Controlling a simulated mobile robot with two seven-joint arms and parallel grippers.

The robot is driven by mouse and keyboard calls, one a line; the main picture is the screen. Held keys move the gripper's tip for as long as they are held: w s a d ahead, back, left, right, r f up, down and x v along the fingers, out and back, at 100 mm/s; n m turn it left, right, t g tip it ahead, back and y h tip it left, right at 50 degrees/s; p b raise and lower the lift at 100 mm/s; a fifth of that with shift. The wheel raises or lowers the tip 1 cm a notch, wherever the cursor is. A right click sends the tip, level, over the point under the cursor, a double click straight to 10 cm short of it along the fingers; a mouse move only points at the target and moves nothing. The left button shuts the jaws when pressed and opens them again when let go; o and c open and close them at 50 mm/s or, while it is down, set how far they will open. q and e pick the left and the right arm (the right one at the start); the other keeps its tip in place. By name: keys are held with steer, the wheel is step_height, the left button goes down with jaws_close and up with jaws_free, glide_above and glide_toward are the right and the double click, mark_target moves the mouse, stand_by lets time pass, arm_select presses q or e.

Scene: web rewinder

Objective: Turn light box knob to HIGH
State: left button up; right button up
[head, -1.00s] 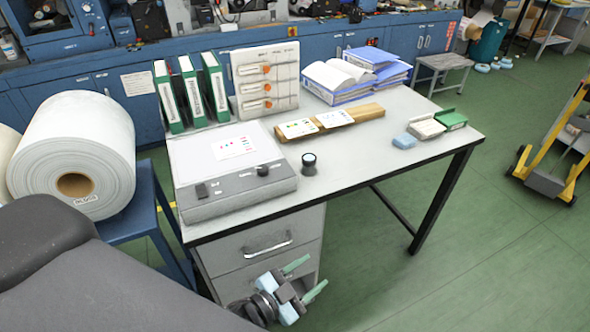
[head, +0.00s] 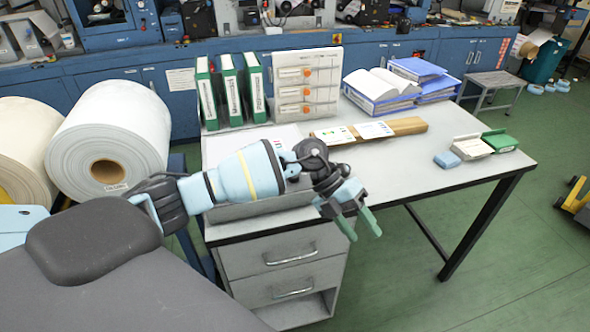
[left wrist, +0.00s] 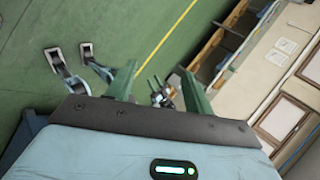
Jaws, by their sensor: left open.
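The light box (head: 245,211) sits at the left front of the grey table, and its grey front and part of its white top show in the head view. My left forearm crosses in front of it and hides its knob and most of its panel. My left gripper (head: 365,236) is open and empty, right of the light box at the table's front edge, with its green fingers pointing down and forward. In the left wrist view the two green fingers (left wrist: 158,80) stand apart with nothing between them. My right gripper is not seen.
Green binders (head: 231,92) and a holder board (head: 307,85) stand behind the light box. A wooden strip with cards (head: 408,125), blue binders (head: 372,88) and small boxes (head: 472,147) lie to the right. The table's (head: 400,170) middle is clear. White rolls (head: 108,140) stand at left.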

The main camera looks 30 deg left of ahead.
arm_select(q)
steer(key=w+a+r+y, duration=0.2)
steer(key=a+r+y, duration=0.1)
steer(key=a, duration=0.4)
steer(key=w+a+r+n+y, duration=0.1)
steer(key=w+a+r+y, duration=0.1)
steer(key=a, duration=0.5)
steer(key=w+a+r+n+t+y, duration=0.1)
steer(key=a+r+y, duration=0.3)
steer(key=a, duration=0.4)
steer(key=shift+w+r+b, duration=0.2)
steer(key=shift+w+b, duration=0.15)
steer(key=shift+w, duration=0.35)
steer(key=shift+d+f, duration=0.15)
steer(key=shift+f, duration=1.85)
steer(key=shift+d+f, duration=0.1)
steer(key=shift+f, duration=1.85)
steer(key=c, duration=1)
